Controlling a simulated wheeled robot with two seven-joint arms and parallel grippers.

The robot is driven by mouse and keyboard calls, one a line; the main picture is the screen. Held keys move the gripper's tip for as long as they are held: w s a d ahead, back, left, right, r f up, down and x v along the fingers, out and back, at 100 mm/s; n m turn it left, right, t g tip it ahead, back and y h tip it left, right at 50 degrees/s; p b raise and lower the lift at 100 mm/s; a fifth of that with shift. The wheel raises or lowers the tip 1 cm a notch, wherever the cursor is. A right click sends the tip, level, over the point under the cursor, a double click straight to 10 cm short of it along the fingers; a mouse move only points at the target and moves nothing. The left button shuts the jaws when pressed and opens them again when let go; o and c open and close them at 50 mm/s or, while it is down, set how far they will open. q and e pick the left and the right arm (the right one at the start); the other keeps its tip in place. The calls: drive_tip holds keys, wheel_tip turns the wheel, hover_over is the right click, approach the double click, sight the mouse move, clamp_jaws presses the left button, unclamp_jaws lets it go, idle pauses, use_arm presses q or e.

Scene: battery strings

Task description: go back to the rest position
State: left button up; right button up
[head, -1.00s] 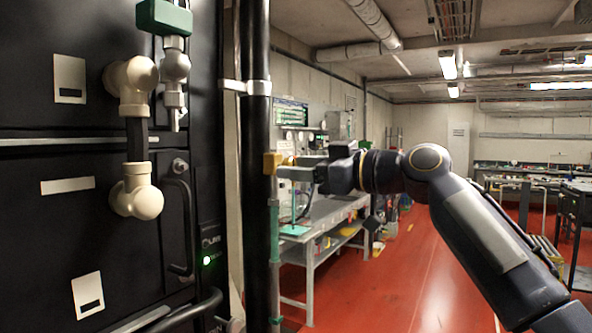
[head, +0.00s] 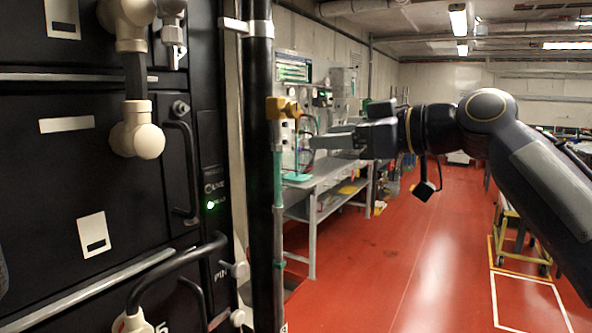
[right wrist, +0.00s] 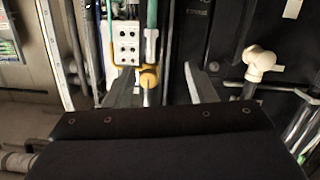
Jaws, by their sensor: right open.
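My right gripper (head: 318,141) is in the middle of the head view, its arm coming in from the right. Its jaws are open and empty, with a gap showing between the two fingers in the right wrist view (right wrist: 163,88). A brass-yellow fitting (head: 284,108) on a thin green-and-grey pipe is up and left of the fingertips, apart from them in the head view. In the right wrist view the yellow fitting (right wrist: 148,77) appears between the fingers, beyond them. My left gripper is not in view.
A black cabinet (head: 80,160) with cream pipe fittings (head: 137,135) and black handles fills the left. A black vertical pole (head: 260,190) stands beside it. A grey workbench (head: 325,190) stands behind. Red floor (head: 400,260) is open at centre; a yellow-framed cart (head: 520,240) is at right.

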drive_tip(key=s+d+f+m+g+h+p, duration=0.1)
drive_tip(key=s+d+f+m+h, duration=0.2)
drive_tip(key=s+f, duration=0.6)
drive_tip(key=s+d+f+m+g+h+p, duration=0.1)
drive_tip(key=s+f+m, duration=0.5)
drive_tip(key=f, duration=1.2)
drive_tip(key=s+d+f+m+g+h+p, duration=0.1)
drive_tip(key=s+d+f+m+h, duration=0.3)
drive_tip(key=s+f, duration=0.8)
wheel_tip(320, 180, down, 2)
drive_tip(key=shift+s+d+f+m+g+h, duration=0.1)
drive_tip(key=shift+s+d+m+g+h, duration=0.35)
drive_tip(key=shift+d+g, duration=0.4)
